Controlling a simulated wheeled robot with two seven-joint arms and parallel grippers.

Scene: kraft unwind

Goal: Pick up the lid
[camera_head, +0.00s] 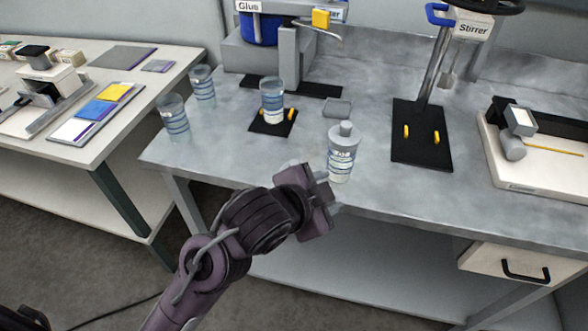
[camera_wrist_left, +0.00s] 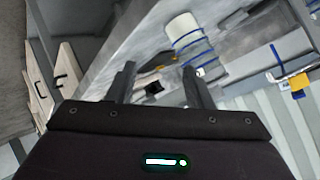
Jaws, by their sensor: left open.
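My left gripper (camera_head: 325,190) is at the bench's front edge, just in front of the bottle. In the left wrist view its two fingers (camera_wrist_left: 158,88) stand apart with nothing clearly held between them. A pale cup with blue bands (camera_wrist_left: 190,38) shows beyond the fingers. My right gripper is not in view.
A banded cup (camera_head: 272,98) stands on a black pad under the glue dispenser (camera_head: 262,28). Two more cups (camera_head: 173,118) stand at the bench's left end. A stirrer stand (camera_head: 420,135) and a white device (camera_head: 535,165) are at right. A drawer (camera_head: 515,266) hangs below.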

